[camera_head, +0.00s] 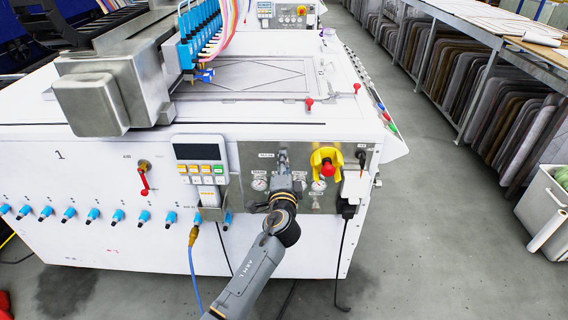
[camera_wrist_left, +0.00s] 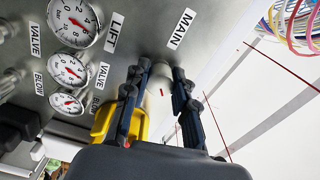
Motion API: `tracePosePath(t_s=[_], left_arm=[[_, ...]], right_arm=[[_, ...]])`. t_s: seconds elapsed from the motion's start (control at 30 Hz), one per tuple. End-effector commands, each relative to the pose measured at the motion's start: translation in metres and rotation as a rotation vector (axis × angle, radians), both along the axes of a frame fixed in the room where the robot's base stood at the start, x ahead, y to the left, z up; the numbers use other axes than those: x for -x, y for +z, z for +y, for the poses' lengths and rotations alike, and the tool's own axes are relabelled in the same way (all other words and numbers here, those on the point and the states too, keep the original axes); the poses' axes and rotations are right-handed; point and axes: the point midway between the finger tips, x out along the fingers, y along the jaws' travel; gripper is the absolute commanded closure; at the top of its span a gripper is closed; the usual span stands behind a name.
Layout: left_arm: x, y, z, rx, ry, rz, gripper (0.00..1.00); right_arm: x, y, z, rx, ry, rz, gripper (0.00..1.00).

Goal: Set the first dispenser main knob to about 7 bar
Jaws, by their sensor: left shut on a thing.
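The first dispenser's steel control panel (camera_head: 246,158) is on the front of the white machine. My left gripper (camera_head: 283,160) reaches up to it from below and covers part of it. In the left wrist view its two dark fingers (camera_wrist_left: 161,70) are closed around the grey main knob (camera_wrist_left: 161,92), beside the MAIN label (camera_wrist_left: 180,28). A small red mark shows between the fingers. Most of the knob is hidden. Round gauges with red needles, such as the large gauge (camera_wrist_left: 73,20), sit to the left in that view. I cannot tell a main pressure reading. My right gripper is not in view.
A yellow and red emergency stop (camera_head: 326,166) sits right of my gripper, with a black cable hanging farther right. A keypad with a display (camera_head: 200,160) is to the left. Blue fittings (camera_head: 92,214) line the lower front.

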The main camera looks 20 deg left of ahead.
Motion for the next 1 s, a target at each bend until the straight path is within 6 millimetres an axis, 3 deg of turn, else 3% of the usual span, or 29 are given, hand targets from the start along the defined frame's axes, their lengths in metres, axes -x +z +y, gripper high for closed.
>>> tracePosePath(t_s=[0.07, 0.1, 0.2, 0.57, 0.77, 1.0], left_arm=[[0.0, 0.0, 0.0, 0.001, 0.0, -0.001, 1.0], [0.0, 0.0, 0.0, 0.001, 0.0, -0.001, 0.67], [0.0, 0.0, 0.0, 0.002, 0.0, -0.002, 0.5], [0.004, 0.0, -0.001, 0.003, -0.001, -0.001, 0.5], [0.034, -0.001, -0.01, 0.005, -0.002, 0.0, 0.5], [0.083, -0.001, -0.024, 0.003, -0.001, 0.001, 0.5]], right_arm=[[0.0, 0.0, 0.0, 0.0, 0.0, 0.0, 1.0], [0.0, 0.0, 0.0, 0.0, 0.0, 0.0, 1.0], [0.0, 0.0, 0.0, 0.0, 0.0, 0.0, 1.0], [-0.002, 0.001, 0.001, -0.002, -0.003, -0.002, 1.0], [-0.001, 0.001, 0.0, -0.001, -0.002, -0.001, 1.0], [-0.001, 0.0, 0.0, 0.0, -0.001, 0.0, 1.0]])
